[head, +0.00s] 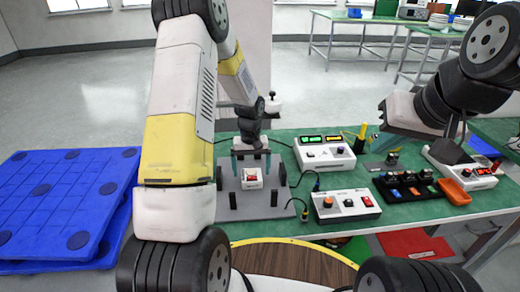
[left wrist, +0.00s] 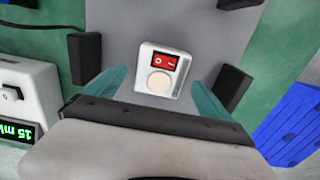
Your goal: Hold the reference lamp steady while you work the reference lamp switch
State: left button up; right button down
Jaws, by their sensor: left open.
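The reference lamp is a small white box (left wrist: 173,63) with a round cream lamp (left wrist: 160,82) and a red rocker switch (left wrist: 164,62), seen in the left wrist view. In the head view the lamp box (head: 252,179) sits on a grey plate (head: 240,208) on the green table. My left gripper (head: 251,160) is open above it, pointing down. In the left wrist view its teal fingers (left wrist: 157,96) stand on either side of the box with visible gaps. My right gripper (head: 392,122) is at the right over the table; its fingertips are not clear.
Dark posts stand around the plate. A black tray (head: 408,188) and an orange bin (head: 454,191) lie further right. Blue pallets (head: 62,205) are on the floor left.

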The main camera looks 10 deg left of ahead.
aim_at(251, 174)
pick_arm(q)
jog(key=shift+f, duration=1.5)
jog(key=shift+c, duration=0.2)
jog(key=c, duration=1.6)
jog(key=shift+o, duration=0.2)
